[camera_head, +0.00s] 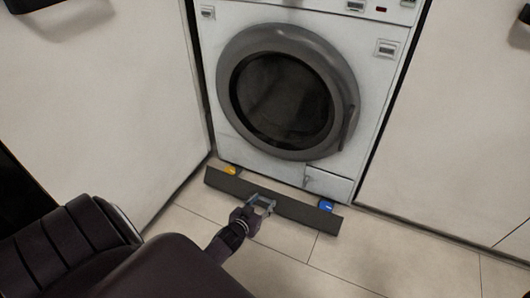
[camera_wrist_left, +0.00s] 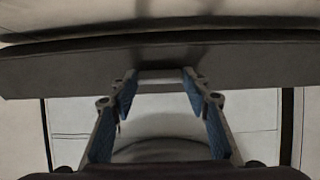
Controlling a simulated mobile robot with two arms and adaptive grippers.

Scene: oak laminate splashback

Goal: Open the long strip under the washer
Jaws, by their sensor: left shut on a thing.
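The long strip (camera_head: 290,207) is a dark grey board low in front of the washer (camera_head: 225,125). It stands a little out from the washer's base, at floor level. A yellow piece (camera_head: 231,170) and a blue piece (camera_head: 326,205) show at its back edge. My left gripper (camera_head: 264,201) is at the middle of the strip's front and shut on it. In the left wrist view the strip (camera_wrist_left: 70,72) crosses the upper part, and the gripper's blue-padded fingers (camera_wrist_left: 160,82) reach to it. The exact contact is hard to see. My right gripper is not in view.
The washer's round door (camera_head: 285,92) is closed above the strip. Pale cabinet fronts stand at the left (camera_head: 110,100) and right (camera_head: 450,120). The tiled floor (camera_head: 400,265) is clear in front and to the right.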

